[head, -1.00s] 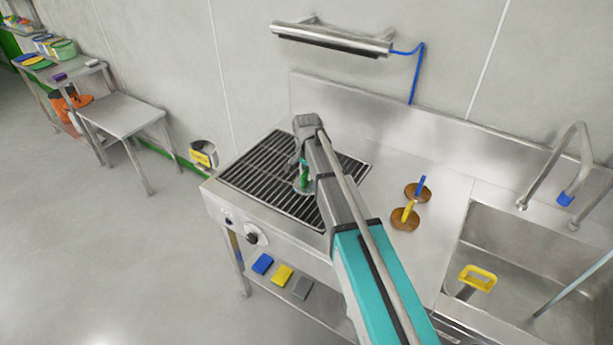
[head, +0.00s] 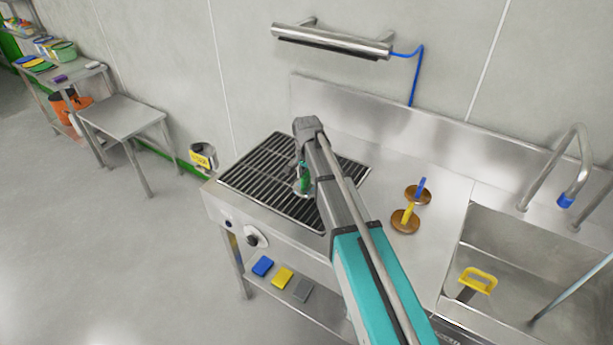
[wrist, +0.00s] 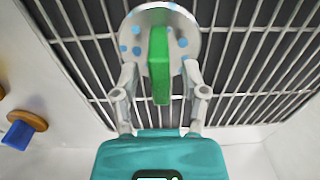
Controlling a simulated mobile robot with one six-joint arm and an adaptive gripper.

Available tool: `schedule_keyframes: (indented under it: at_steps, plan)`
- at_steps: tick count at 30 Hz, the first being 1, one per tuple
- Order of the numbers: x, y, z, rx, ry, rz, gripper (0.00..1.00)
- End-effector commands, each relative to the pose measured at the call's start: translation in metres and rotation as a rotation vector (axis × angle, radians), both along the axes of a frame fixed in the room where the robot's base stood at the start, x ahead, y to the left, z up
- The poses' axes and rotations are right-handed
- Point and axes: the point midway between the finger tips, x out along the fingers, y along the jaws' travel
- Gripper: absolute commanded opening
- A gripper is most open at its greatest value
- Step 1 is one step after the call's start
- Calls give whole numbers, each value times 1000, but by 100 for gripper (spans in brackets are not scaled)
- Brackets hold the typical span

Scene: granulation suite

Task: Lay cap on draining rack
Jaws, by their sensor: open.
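The cap, a round pale disc with blue spots (wrist: 185,42) and an upright green handle (wrist: 160,62), is at the draining rack and appears to rest on its bars. In the head view my arm hides most of the gripper. The rack's bars (wrist: 255,60) fill the wrist view behind the cap.
Two brown discs with a blue handle (head: 421,187) and a yellow handle (head: 407,214) stand on the counter right of the rack. Coloured pads (head: 283,277) lie on the lower shelf. A steel backsplash (head: 400,125) rises behind.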

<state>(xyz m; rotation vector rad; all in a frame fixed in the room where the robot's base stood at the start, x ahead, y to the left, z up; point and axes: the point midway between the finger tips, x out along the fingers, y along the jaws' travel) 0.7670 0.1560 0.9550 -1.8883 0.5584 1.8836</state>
Motion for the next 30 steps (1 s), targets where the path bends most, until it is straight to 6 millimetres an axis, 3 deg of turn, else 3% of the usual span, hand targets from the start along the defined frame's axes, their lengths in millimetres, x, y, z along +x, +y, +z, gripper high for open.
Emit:
schedule_keyframes:
  at_steps: [8,30]
  plan:
    - [0,0,12,0,0,0,57]
    - [0,-1,72,0,0,-1,57]
